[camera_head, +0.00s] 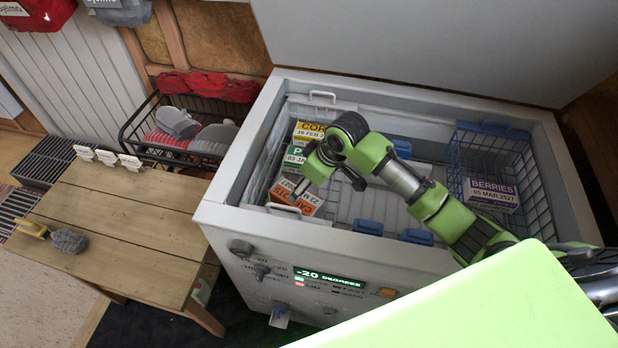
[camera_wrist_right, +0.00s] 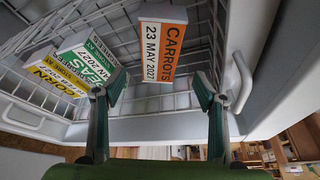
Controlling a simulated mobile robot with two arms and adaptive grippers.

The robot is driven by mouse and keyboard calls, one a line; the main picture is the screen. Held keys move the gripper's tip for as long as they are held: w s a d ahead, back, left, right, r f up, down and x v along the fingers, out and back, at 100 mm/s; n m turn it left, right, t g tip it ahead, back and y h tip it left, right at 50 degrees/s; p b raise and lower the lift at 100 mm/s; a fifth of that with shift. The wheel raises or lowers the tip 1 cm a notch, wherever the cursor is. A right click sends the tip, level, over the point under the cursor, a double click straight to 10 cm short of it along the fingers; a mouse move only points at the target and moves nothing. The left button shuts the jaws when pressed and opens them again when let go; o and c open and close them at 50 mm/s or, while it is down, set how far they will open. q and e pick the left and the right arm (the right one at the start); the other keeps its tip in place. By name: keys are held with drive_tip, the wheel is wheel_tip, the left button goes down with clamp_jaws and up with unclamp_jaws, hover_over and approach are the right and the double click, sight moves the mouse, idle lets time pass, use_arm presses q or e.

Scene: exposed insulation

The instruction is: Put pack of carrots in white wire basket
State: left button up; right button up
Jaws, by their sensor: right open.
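The pack of carrots (camera_head: 297,199) is orange and white and lies at the front left inside the open chest freezer. In the right wrist view the carrots pack (camera_wrist_right: 162,45) is beyond the fingertips, roughly between them, with white wire mesh behind it. The white wire basket (camera_wrist_right: 95,30) takes up the freezer's left part, and the pack appears to be inside it. My right gripper (camera_head: 328,180) is open and empty, just right of and above the pack, apart from it. My left gripper is not in view.
Peas (camera_head: 297,157) and corn (camera_head: 309,131) packs lie behind the carrots. A blue wire basket (camera_head: 497,150) holds a berries pack (camera_head: 491,192) at the right. The freezer rim (camera_head: 330,232) surrounds the arm's working space. A wooden bench (camera_head: 120,225) stands left.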

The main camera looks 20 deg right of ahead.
drive_tip(key=v, duration=0.2)
drive_tip(key=shift+s+d+r, duration=0.1)
drive_tip(key=shift+r, duration=0.15)
